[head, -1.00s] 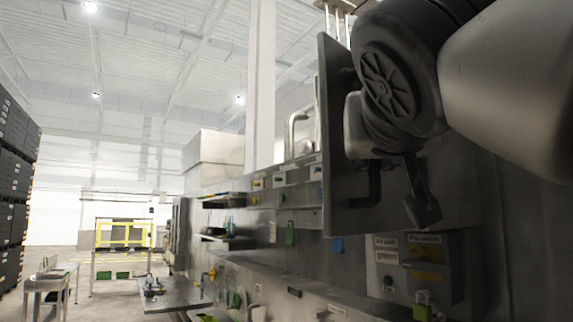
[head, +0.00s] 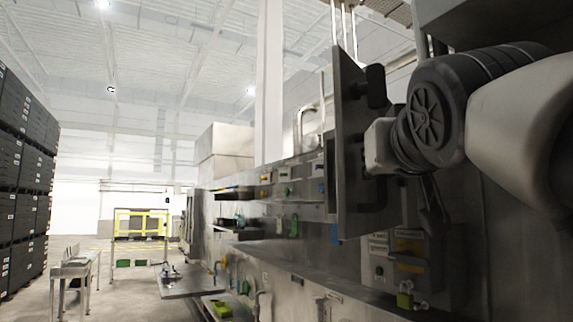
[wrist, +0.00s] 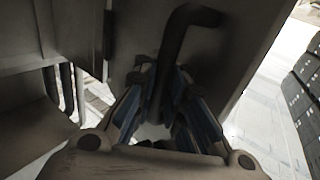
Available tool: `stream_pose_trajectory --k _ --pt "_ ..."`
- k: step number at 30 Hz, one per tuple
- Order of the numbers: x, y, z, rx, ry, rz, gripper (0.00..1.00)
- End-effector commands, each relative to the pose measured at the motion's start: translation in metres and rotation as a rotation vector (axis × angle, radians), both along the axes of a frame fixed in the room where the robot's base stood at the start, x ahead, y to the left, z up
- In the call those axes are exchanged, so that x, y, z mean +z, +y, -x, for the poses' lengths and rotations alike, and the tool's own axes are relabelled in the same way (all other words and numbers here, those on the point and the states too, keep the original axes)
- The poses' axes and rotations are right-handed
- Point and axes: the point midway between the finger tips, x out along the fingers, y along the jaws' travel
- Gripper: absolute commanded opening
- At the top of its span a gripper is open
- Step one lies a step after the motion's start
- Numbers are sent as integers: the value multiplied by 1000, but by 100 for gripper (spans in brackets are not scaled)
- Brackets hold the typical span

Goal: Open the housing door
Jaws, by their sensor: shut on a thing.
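The housing door (head: 348,165) is a flat grey metal panel, seen nearly edge-on in the head view and standing out from the machine front. A black bent handle (head: 374,88) is on its right-hand face; my wrist hides its middle. In the wrist view the handle (wrist: 186,22) runs down from the door panel (wrist: 225,60) between the blue-and-dark fingers of my gripper (wrist: 160,98). The gripper is shut on the handle. Its fingertips are hidden in the head view. The door stands open at an angle; its hinge edge is not clear.
The machine front (head: 290,255) runs along the right with small coloured locks and a control box (head: 398,258). A grey shelf (head: 190,285) juts out lower left. Free floor lies at the left, before black stacked crates (head: 25,180) and a yellow frame (head: 140,222).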

Motion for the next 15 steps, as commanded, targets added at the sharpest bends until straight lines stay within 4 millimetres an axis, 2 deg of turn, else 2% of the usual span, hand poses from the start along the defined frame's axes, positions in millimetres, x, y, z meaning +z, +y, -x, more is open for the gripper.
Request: stream_pose_trajectory --k 9,10,15 --pt "-1 1 1 3 2 -5 0" --pt "-1 1 1 3 2 -5 10" --pt "0 1 1 3 2 -3 22"
